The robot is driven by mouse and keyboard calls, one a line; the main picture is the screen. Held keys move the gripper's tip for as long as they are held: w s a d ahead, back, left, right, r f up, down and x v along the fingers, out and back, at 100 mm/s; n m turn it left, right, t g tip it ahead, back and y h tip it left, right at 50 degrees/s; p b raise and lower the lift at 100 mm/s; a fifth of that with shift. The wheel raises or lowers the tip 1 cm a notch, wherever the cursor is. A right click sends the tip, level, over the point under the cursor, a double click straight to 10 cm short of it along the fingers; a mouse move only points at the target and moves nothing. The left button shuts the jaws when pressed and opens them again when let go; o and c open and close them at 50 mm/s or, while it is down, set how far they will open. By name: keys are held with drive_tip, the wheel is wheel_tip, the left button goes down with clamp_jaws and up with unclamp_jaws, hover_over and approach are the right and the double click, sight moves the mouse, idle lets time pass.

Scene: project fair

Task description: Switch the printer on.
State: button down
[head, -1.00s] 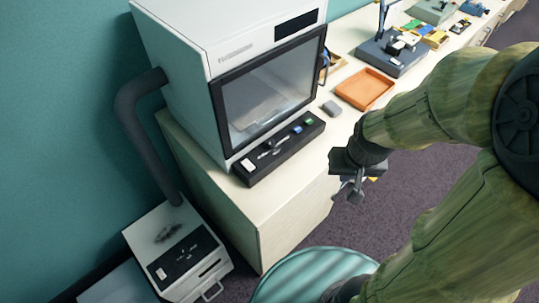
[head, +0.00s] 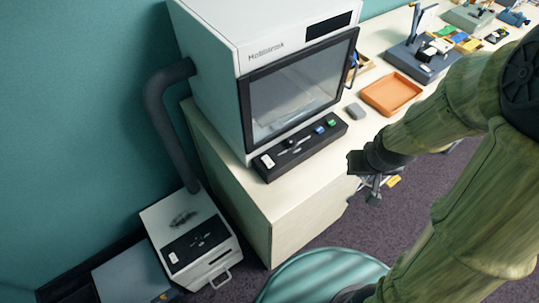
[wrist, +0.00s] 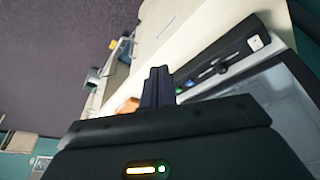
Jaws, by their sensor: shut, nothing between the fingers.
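A white boxy machine (head: 215,75) with a dark-framed window, which looks like the printer, stands on the pale bench. A black control strip (head: 310,150) runs along its front foot. The strip carries a white switch (head: 268,161) at its left end, a few small dark controls, a blue button (head: 319,129) and a green button (head: 331,122). The strip (wrist: 222,62) and its white switch (wrist: 256,43) also show in the wrist view. My gripper (head: 373,196) is shut and empty, just off the bench front, right of the strip and apart from it. Its fingers (wrist: 157,88) are together.
An orange tray (head: 392,94) and a small grey block (head: 355,111) lie on the bench right of the machine. A hose (head: 158,110) runs down to a white floor unit (head: 225,258) with its own dark panel. A round teal-striped top (head: 320,277) stands in front.

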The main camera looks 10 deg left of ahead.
drive_tip(key=w+a+f+n+t+y+p, duration=0.1)
drive_tip(key=a+f+n+y+p, duration=0.1)
drive_tip(key=a, duration=0.7)
drive_tip(key=w+a+f+n+t+y+p, duration=0.2)
drive_tip(key=a+n+y+p, duration=0.3)
drive_tip(key=a, duration=0.5)
drive_tip(key=shift+a+f+n+y, duration=0.2)
drive_tip(key=shift+f+n+y, duration=0.25)
drive_tip(key=shift+f, duration=0.25)
drive_tip(key=shift+w+f, duration=0.1)
